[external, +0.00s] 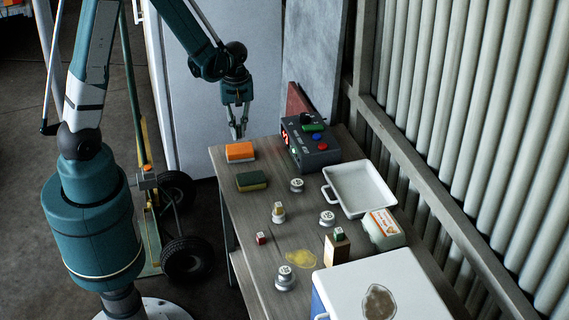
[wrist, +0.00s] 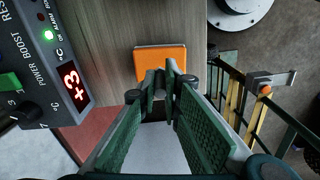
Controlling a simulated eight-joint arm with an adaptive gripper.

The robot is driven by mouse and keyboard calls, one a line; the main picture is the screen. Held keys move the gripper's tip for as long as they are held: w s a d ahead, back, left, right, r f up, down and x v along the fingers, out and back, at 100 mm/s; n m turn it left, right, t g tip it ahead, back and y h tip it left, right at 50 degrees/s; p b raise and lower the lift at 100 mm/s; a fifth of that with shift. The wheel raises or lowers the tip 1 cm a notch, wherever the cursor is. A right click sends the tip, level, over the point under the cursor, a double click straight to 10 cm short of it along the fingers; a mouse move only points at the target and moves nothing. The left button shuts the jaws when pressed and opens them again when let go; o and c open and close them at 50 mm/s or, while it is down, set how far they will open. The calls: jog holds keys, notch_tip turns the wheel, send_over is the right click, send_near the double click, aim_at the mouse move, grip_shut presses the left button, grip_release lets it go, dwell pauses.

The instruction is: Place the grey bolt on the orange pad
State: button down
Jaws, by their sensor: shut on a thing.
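The orange pad (external: 240,152) lies at the far left corner of the wooden table. It also shows in the wrist view (wrist: 160,62), just beyond my fingertips. My gripper (external: 238,131) hangs above the table's far edge, a little above and behind the pad in the external view. In the wrist view my gripper (wrist: 164,78) has its fingertips close together, shut on a small grey thing, apparently the grey bolt (wrist: 160,86). The bolt is mostly hidden by the fingers, and its tilt cannot be told.
A control box (external: 310,140) with a red display stands right of the pad. A dark green and yellow sponge (external: 252,181) lies in front of it. Several silver weights, a white tray (external: 358,190) and a white-lidded box (external: 375,292) fill the nearer table.

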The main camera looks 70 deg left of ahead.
aim_at(238, 136)
jog(key=shift+f, duration=1.85)
jog(key=shift+f+b, duration=0.1)
jog(key=shift+b, duration=0.25)
jog(key=c, duration=2.5)
grip_release()
jog(key=shift+r, duration=0.2)
jog(key=shift+r+p, duration=0.85)
jog(key=shift+r, duration=5.1)
